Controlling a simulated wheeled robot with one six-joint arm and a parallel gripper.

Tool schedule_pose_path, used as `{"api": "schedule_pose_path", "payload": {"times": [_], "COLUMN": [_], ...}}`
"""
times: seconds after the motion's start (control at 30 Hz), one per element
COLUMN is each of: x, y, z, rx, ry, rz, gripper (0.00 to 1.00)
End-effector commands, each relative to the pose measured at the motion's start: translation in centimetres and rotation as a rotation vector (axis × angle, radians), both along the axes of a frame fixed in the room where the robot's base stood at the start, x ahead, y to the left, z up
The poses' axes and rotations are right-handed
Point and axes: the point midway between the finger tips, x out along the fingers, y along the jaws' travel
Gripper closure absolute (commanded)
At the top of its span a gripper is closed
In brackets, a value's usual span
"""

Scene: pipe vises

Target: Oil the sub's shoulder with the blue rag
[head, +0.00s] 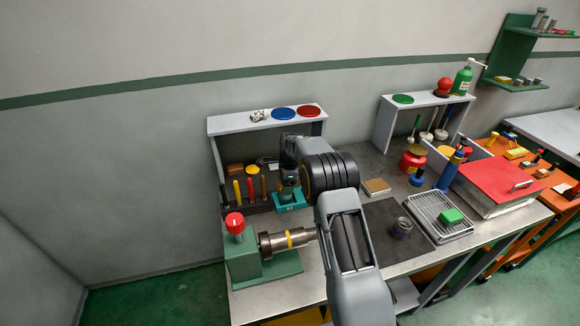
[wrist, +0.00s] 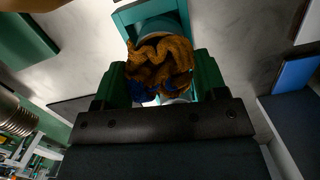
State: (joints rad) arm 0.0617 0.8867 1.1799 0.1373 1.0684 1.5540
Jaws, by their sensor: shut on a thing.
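My gripper (head: 290,186) is at the teal holder (head: 289,202), right of the green vise (head: 262,268). In the wrist view its two green fingers (wrist: 163,84) are shut on a bundle with blue parts (wrist: 140,93), which I take as the blue rag. Brown crumpled folds (wrist: 160,58) show with the blue; their exact join is hidden. The bundle is over or in the teal holder (wrist: 150,12); I cannot tell which. The metal sub (head: 290,240), with a yellow band, lies level in the vise. A threaded metal end (wrist: 14,120) shows at left in the wrist view.
A rack of coloured-handled tools (head: 246,193) stands behind the vise. A dark mat (head: 395,228) with a small dark cup (head: 402,228) lies right of my arm. A grey wire tray (head: 440,217) and a red-lidded box (head: 495,185) are further right.

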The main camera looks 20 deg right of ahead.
Motion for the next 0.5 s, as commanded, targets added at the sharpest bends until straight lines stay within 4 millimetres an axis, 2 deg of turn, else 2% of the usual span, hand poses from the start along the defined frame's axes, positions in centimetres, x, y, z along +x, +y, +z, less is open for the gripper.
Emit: {"api": "schedule_pose_path", "payload": {"times": [0.17, 0.23, 0.3, 0.5], "x": [0.0, 0.0, 0.0, 0.0], "y": [1.3, 1.2, 1.1, 1.1], "z": [0.0, 0.6, 2.4, 4.0], "rx": [0.001, 0.001, 0.001, 0.001], "ry": [0.002, 0.001, -0.002, 0.000], "rz": [-0.006, -0.009, -0.009, -0.010], "gripper": [0.53, 0.53, 0.53, 0.53]}}
